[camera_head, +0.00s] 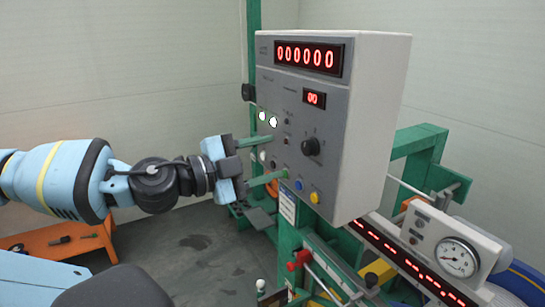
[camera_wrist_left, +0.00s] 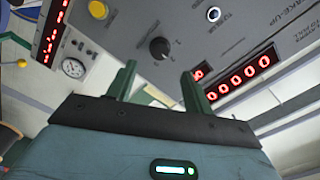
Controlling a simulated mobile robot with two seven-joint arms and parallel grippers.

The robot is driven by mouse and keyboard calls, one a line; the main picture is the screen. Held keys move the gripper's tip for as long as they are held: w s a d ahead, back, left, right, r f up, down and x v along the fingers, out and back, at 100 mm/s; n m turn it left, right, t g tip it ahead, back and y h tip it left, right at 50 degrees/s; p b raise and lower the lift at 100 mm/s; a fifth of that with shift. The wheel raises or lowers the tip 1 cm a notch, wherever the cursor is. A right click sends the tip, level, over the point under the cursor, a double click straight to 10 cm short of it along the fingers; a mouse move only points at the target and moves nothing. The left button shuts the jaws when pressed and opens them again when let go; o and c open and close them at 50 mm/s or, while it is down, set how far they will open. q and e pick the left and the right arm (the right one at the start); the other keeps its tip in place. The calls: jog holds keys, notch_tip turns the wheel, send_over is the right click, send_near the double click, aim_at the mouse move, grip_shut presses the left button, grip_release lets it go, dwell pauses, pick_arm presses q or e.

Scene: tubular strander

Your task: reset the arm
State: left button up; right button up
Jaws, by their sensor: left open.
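My left gripper (camera_head: 275,157) reaches in from the left in the head view, with its two green fingers spread apart and nothing between them. The fingertips are close to the front face of a grey control box (camera_head: 375,110); I cannot tell whether they touch it. The box has a black knob (camera_head: 311,146), a blue button (camera_head: 298,185) and a yellow button (camera_head: 314,197). In the left wrist view the open fingers (camera_wrist_left: 158,78) point toward the panel, with the black knob (camera_wrist_left: 159,48) seen beyond the gap. My right gripper is not in view.
The box carries a red digit display (camera_head: 308,56) reading 000000 and a smaller display (camera_head: 314,97) reading 00. A round gauge (camera_head: 457,257) and green machine frame (camera_head: 430,145) stand at right. An orange bench (camera_head: 60,245) is at left. Grey floor shows between.

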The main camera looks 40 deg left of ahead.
pick_arm(q)
jog(key=d+f+n+g, duration=0.1)
jog(key=d+f+n, duration=0.35)
jog(key=f, duration=1.05)
jog(key=d+f+n+g, duration=0.1)
jog(key=d+f+n, duration=0.3)
jog(key=f, duration=1.1)
jog(key=s+d+f+n+g+y, duration=0.2)
jog(key=s+f+n, duration=0.1)
jog(key=s+f, duration=0.7)
jog(key=s+d+f+n+g+y, duration=0.2)
jog(key=s+f+n+g+y, duration=0.1)
jog(key=s+f, duration=0.7)
notch_tip(320, 180, down, 3)
jog(key=shift+f, duration=0.1)
